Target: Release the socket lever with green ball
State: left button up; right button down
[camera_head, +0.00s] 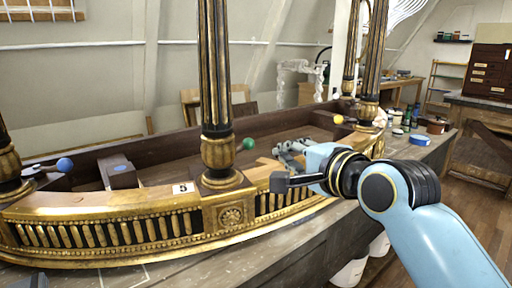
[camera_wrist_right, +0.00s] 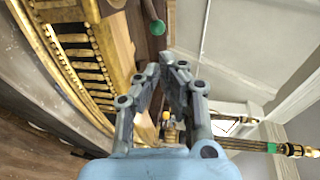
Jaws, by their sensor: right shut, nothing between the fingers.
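The green ball (camera_head: 248,143) is on the end of a lever at the gilt console, just right of the central black and gold column. In the right wrist view the green ball (camera_wrist_right: 157,27) shows past my fingertips, on the end of a dark rod. The socket end of the lever is not clear to see. My right gripper (camera_head: 279,150) is to the right of the ball, apart from it. In the right wrist view my right gripper (camera_wrist_right: 172,62) has its fingertips close together with nothing held. My left gripper does not show.
A blue ball (camera_head: 65,164) is at the left of the console, and a yellow ball (camera_head: 338,119) is at the right. The gilt column (camera_head: 218,90) stands close left of the green ball. A small label (camera_head: 183,188) sits on the gilt rim. Bottles (camera_head: 406,120) stand at the far right.

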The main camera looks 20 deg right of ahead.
aim_at(251, 144)
jog(key=x, duration=1.4)
jog(key=shift+f, duration=0.1)
